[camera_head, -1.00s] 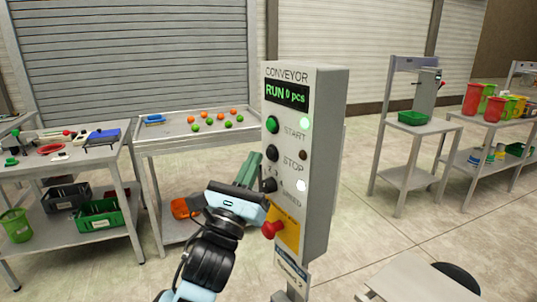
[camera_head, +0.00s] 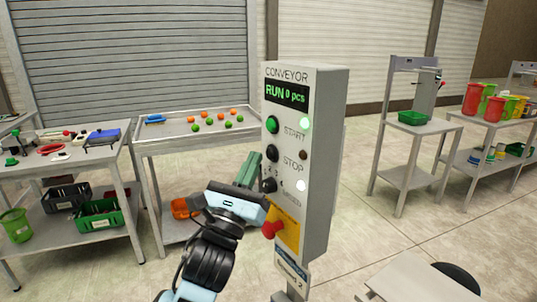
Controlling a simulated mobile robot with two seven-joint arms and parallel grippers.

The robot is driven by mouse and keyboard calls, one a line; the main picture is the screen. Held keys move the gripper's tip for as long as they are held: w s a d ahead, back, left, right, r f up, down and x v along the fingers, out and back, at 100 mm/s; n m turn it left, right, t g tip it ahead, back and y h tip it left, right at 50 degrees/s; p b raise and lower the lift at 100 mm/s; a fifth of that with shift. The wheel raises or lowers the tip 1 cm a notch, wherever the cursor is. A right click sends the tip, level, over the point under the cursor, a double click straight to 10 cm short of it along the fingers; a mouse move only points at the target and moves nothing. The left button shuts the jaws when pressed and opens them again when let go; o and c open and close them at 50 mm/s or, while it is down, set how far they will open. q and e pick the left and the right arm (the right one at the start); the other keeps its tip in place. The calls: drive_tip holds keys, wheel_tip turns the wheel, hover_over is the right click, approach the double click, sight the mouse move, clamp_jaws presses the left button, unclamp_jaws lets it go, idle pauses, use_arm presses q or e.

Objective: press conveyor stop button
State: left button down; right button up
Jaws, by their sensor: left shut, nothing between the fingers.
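The grey conveyor control box (camera_head: 323,150) stands upright on a post in the middle of the view. Its screen (camera_head: 287,95) reads RUN 0 pcs. The green START button (camera_head: 272,125) is on top, the black STOP button (camera_head: 271,153) below it, then a dark speed knob (camera_head: 269,185). A red emergency button (camera_head: 273,229) sits on a yellow plate lower down. My left gripper (camera_head: 250,163) is shut and empty, its green-grey fingers pointing up at the box's left edge, near the STOP button; I cannot tell whether it touches. My right gripper is not in view.
A table (camera_head: 165,141) with orange and green balls that move along its top is behind the box. Left is a workbench (camera_head: 125,148) with tools and bins. Right are shelves (camera_head: 435,127) with a green bin. A pale table corner (camera_head: 415,285) is at the lower right.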

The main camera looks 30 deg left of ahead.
use_arm(q)
drive_tip(key=shift+w+d, duration=0.1)
drive_tip(key=shift+w, duration=0.05)
drive_tip(key=shift+w+d, duration=0.1)
drive_tip(key=shift+w, duration=0.15)
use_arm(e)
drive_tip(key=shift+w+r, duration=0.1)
use_arm(q)
drive_tip(key=shift+w+d, duration=0.2)
drive_tip(key=shift+w, duration=0.15)
idle(1.1)
drive_tip(key=shift+s, duration=0.1)
drive_tip(key=shift+s+a+p, duration=0.3)
drive_tip(key=shift+s+a, duration=0.1)
drive_tip(key=shift+s, duration=0.25)
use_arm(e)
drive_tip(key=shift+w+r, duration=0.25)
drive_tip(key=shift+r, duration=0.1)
use_arm(q)
drive_tip(key=s, duration=0.1)
drive_tip(key=s+a, duration=0.1)
drive_tip(key=s, duration=0.1)
drive_tip(key=s+a+p, duration=0.1)
drive_tip(key=shift+s+a, duration=0.15)
drive_tip(key=shift+s, duration=0.1)
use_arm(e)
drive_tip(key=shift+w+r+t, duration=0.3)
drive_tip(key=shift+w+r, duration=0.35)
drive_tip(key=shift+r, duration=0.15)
